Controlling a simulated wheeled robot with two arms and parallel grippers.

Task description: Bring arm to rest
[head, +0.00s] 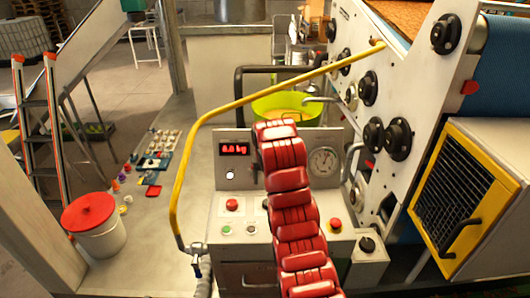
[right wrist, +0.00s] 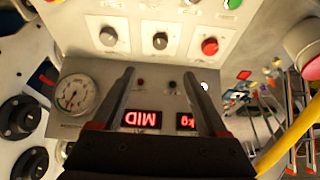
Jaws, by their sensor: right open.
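My right arm (head: 292,205), red and segmented, reaches up from the bottom middle of the head view across the control panel (head: 228,178). Its gripper cannot be made out in the head view. In the right wrist view my right gripper (right wrist: 158,71) is open, with nothing between its two dark fingers. It is in front of the panel, which appears upside down. A red-lit "MID" display (right wrist: 142,118) and part of a "kg" display (right wrist: 186,121) show near the fingers. Whether the fingers touch the panel cannot be told. My left gripper is not in view.
A pressure gauge (head: 323,161), a red button (head: 232,204) and another red button (head: 335,224) are on the console. A yellow rail (head: 225,106) curves over it. A lime bowl (head: 286,107) stands behind. A red-lidded bucket (head: 101,236) stands at left.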

